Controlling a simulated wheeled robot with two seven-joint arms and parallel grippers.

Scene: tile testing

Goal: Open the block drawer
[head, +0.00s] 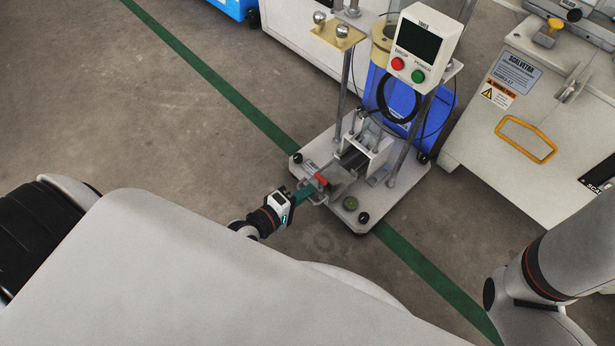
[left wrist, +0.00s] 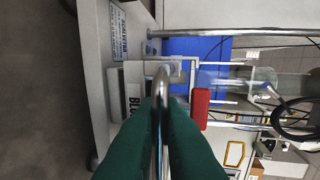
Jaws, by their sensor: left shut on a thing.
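The tile testing machine (head: 315,155) stands on a pale base plate on the floor. My left gripper (head: 308,192) reaches its near left side, beside a red part (head: 320,180). In the left wrist view, my green fingers (left wrist: 163,108) are shut on a metal handle bar (left wrist: 162,78). The handle is at the block drawer, beside a label (left wrist: 133,97) of which only the first letters "BLO" show; the fingers cover the rest. I cannot tell how far out the drawer is. My right gripper is not in view; only part of my right arm shows.
A control box (head: 422,45) with red and green buttons stands above the machine. A blue container (head: 440,118) is behind it. A pale cabinet (head: 515,190) with a yellow handle (head: 526,139) stands at right. The floor (head: 130,110) at left is clear.

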